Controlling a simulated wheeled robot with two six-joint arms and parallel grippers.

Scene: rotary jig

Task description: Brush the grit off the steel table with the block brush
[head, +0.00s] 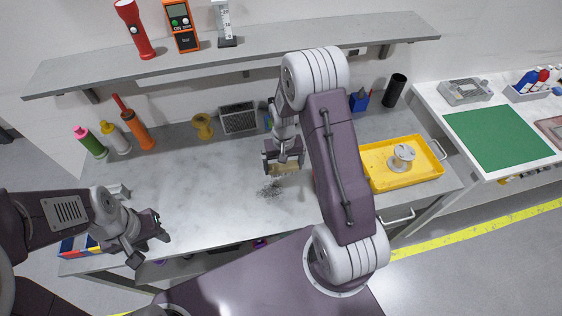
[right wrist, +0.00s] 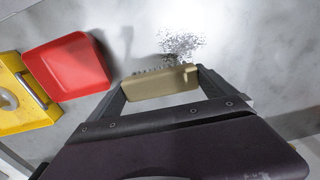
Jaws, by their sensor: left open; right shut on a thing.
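The steel table (head: 200,210) has a dark patch of grit (head: 270,190) near its middle. The grit also shows in the right wrist view (right wrist: 183,43), just beyond the brush. My right gripper (head: 283,160) is shut on the tan block brush (head: 285,170), over the far side of the grit. In the right wrist view the brush (right wrist: 160,86) lies between the fingers with its bristles towards the grit. I cannot tell whether the bristles touch the table. My left gripper (head: 146,242) is open and empty at the table's front left.
A red tray or pan (right wrist: 68,66) lies beside the brush, mostly hidden by my right arm in the head view. A yellow tray (head: 378,180) holds a spool (head: 402,158) at the right. Bottles, a yellow spool and a grey box (head: 239,119) line the back. The table's left middle is clear.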

